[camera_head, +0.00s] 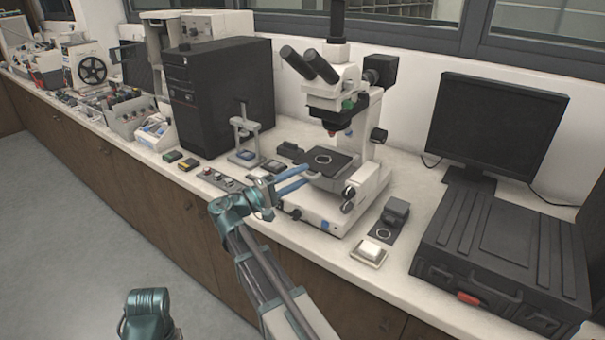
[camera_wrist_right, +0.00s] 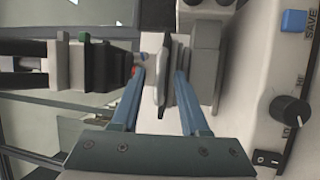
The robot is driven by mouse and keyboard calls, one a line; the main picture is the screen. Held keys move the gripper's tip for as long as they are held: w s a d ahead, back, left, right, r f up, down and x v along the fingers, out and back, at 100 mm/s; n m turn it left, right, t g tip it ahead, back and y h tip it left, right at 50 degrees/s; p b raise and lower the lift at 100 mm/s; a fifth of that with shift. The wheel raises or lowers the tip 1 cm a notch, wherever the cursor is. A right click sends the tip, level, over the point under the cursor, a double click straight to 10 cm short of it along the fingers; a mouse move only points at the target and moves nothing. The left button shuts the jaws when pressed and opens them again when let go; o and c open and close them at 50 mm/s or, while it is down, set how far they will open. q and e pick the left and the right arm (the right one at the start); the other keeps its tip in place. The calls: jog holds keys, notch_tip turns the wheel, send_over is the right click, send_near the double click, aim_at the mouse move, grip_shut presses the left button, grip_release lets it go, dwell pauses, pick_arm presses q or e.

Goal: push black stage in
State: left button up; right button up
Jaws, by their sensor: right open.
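The black stage (camera_head: 334,160) with a pale ring on it belongs to the white microscope (camera_head: 342,110) and sits under its objective. My right gripper (camera_head: 308,174) reaches in from the left, at the stage's front left edge. Its two blue fingers are apart, one a little above the other in the head view. In the right wrist view, the open gripper (camera_wrist_right: 160,74) has the thin edge of a plate, seemingly the stage (camera_wrist_right: 161,85), between its fingers. I cannot tell whether either finger touches it.
The microscope base, with a knob (camera_wrist_right: 290,110) and blue button, is close to the right in the wrist view. A small press (camera_head: 245,138) and black computer tower (camera_head: 215,90) stand left. A small dish (camera_head: 369,252), black case (camera_head: 500,255) and monitor (camera_head: 497,125) are right.

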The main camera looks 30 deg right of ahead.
jog(key=shift+d, duration=0.5)
grip_shut()
jog(key=shift+r, duration=0.1)
dwell(1.1)
